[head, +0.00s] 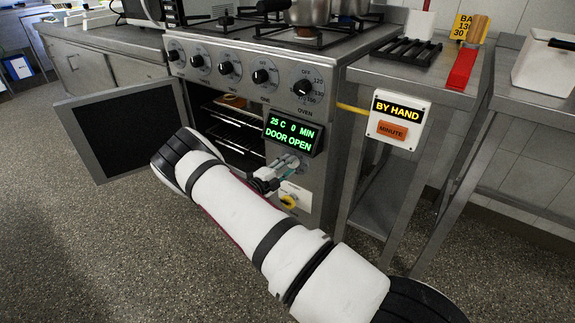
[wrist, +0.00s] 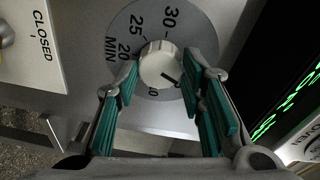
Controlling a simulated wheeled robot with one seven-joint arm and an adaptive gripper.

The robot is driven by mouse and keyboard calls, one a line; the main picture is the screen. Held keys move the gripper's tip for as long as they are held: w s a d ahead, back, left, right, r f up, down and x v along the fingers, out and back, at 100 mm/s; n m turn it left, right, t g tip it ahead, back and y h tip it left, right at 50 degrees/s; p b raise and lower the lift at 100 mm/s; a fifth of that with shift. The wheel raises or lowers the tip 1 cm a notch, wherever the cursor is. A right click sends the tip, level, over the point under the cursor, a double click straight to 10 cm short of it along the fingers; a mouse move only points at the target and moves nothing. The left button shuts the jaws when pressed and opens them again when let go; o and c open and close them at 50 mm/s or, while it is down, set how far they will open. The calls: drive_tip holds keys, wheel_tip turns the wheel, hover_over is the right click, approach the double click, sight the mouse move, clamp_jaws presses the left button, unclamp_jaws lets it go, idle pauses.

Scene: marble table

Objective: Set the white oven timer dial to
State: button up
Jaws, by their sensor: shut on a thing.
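The white timer dial (wrist: 158,62) sits on a round grey scale plate (wrist: 128,22) marked MIN, with 20, 25 and 30 readable. Its dark pointer line slants toward the lower right of the wrist view; the number there is hidden by a finger. My gripper (wrist: 163,69) has its teal fingers on both sides of the dial, shut on it. In the head view my gripper (head: 265,181) is at the oven front below the display (head: 293,134), which reads 25 C, 0 MIN, DOOR OPEN. The dial is not clear there.
The oven door (head: 125,125) stands open at the left, with racks (head: 235,130) inside. Black knobs (head: 261,76) line the panel above. A CLOSED label (wrist: 41,35) is left of the dial.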

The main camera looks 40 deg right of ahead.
drive_tip(key=m+p, duration=0.2)
drive_tip(key=m, duration=0.4)
drive_tip(key=m+t+y+p, duration=0.1)
drive_tip(key=m+p, duration=0.2)
drive_tip(key=m, duration=0.2)
drive_tip(key=shift+s+m, duration=0.15)
drive_tip(key=shift+m, duration=0.25)
drive_tip(key=m+t+p, duration=0.1)
drive_tip(key=m+p, duration=0.2)
drive_tip(key=m, duration=0.3)
drive_tip(key=m+p, duration=0.3)
drive_tip(key=m, duration=0.2)
drive_tip(key=shift+m+t+p, duration=0.3)
drive_tip(key=shift+m+t, duration=0.1)
drive_tip(key=m+p, duration=0.2)
drive_tip(key=m, duration=0.3)
drive_tip(key=shift+f, duration=0.1)
drive_tip(key=m+p, duration=0.1)
drive_tip(key=m, duration=0.5)
drive_tip(key=shift+f+m+h, duration=0.1)
drive_tip(key=shift+m+h, duration=0.2)
drive_tip(key=shift+h, duration=0.1)
drive_tip(key=m, duration=0.7)
drive_tip(key=shift+h, duration=0.3)
drive_tip(key=m, duration=0.3)
drive_tip(key=m+b, duration=0.1)
drive_tip(key=m, duration=0.2)
drive_tip(key=shift+g+h, duration=0.3)
drive_tip(key=shift+g, duration=0.1)
